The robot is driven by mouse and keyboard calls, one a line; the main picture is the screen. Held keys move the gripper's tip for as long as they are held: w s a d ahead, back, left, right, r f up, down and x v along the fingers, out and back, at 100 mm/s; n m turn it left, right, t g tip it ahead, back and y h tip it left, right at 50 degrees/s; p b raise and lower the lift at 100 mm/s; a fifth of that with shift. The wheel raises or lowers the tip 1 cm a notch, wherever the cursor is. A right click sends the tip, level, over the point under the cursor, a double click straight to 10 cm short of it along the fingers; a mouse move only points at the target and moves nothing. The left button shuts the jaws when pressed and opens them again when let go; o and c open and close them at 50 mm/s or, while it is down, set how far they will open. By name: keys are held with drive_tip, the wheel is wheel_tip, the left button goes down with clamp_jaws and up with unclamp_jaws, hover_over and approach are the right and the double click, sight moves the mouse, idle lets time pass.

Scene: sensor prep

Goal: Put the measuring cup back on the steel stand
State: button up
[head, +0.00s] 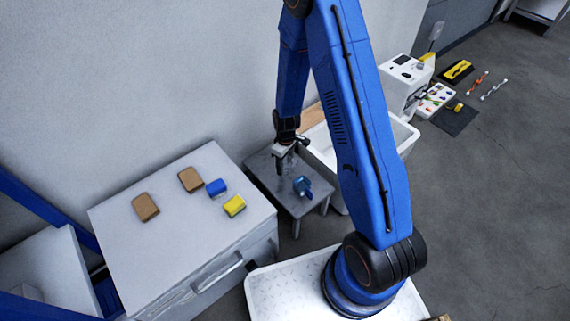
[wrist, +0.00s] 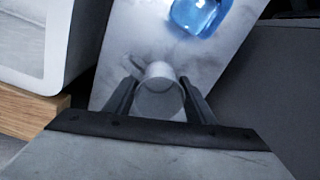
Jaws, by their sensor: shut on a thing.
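My gripper (head: 281,160) hangs over the left back part of the small grey stand (head: 293,207). In the wrist view its two dark fingers (wrist: 160,88) are shut on a pale grey, round cup-like thing (wrist: 160,97), which looks like the measuring cup. The stand's pale metal top (wrist: 128,45) lies beneath it in that view. I cannot tell whether the cup touches the top. A blue see-through vessel (head: 303,186) is on the stand, right of my gripper; it also shows at the top of the wrist view (wrist: 198,14).
A white cabinet (head: 120,215) left of the stand bears two brown blocks, a blue one and a yellow one (head: 234,206). A white basin (head: 403,135) stands behind right, with a wooden edge (wrist: 25,112) beside it. Tools lie on the floor further right.

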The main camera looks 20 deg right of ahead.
drive_tip(key=o, duration=1.2)
drive_tip(key=shift+o, duration=0.2)
wheel_tip(320, 180, up, 17)
drive_tip(key=shift+w+d+r, duration=0.15)
drive_tip(key=shift+w+d, duration=0.05)
drive_tip(key=shift+r, duration=0.1)
